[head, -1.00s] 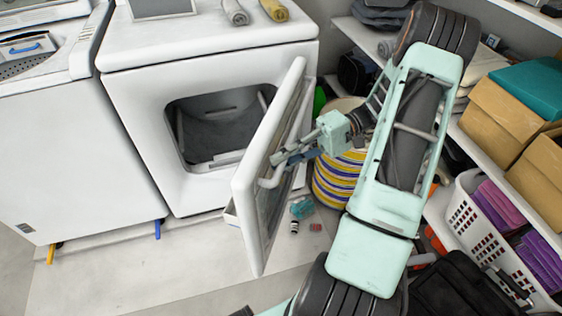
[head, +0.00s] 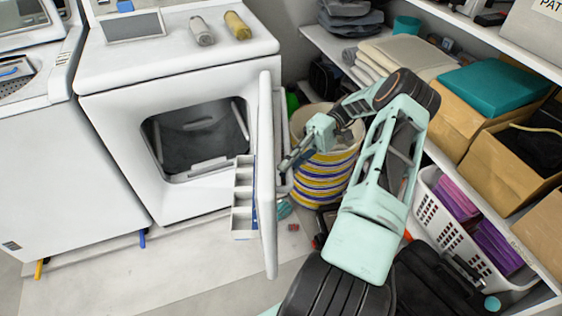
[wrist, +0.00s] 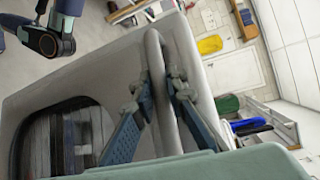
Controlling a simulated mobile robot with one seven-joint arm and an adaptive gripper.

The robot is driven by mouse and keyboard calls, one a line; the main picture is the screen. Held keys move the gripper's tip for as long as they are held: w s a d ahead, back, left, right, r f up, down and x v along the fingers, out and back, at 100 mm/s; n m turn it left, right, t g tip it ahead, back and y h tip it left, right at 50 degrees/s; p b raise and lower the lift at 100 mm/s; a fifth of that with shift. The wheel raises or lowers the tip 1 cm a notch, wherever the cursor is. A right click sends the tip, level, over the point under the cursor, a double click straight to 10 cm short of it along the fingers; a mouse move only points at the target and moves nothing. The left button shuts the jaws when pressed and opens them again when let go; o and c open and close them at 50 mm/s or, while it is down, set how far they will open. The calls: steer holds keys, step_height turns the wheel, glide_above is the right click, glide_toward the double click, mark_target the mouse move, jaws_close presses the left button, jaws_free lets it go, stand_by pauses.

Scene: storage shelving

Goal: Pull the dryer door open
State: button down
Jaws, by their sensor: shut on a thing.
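The white dryer (head: 110,105) stands left of centre in the head view, its dark drum opening (head: 200,140) uncovered. Its door (head: 267,190) is swung wide and shows nearly edge-on in the head view. In the wrist view the door panel (wrist: 90,75) fills the middle, with a dark window at left. A pale bar handle (wrist: 153,48) runs along the door. My gripper (head: 285,163) is at the door's right-hand side. In the wrist view my gripper's blue fingers (wrist: 160,92) lie on both sides of the handle, shut on it. In the head view the handle is mostly hidden.
A striped basket (head: 325,172) stands close behind my gripper. Shelves with boxes (head: 510,160) and a white laundry basket (head: 455,225) line the right. A divided white tray (head: 243,210) shows beside the door. The floor (head: 190,265) in front of the dryer is clear.

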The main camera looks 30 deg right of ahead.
steer(key=shift+s+d+r+n+g+p, duration=0.1)
steer(key=shift+s+d+n+g+p, duration=0.1)
steer(key=shift+d+p, duration=0.45)
steer(key=shift+s+d+r+n+g+p, duration=0.1)
steer(key=shift+d+n+g+p, duration=0.1)
steer(key=shift+d+p, duration=0.4)
steer(key=shift+a, duration=0.1)
steer(key=shift+f, duration=0.1)
steer(key=c, duration=2.2)
jaws_free()
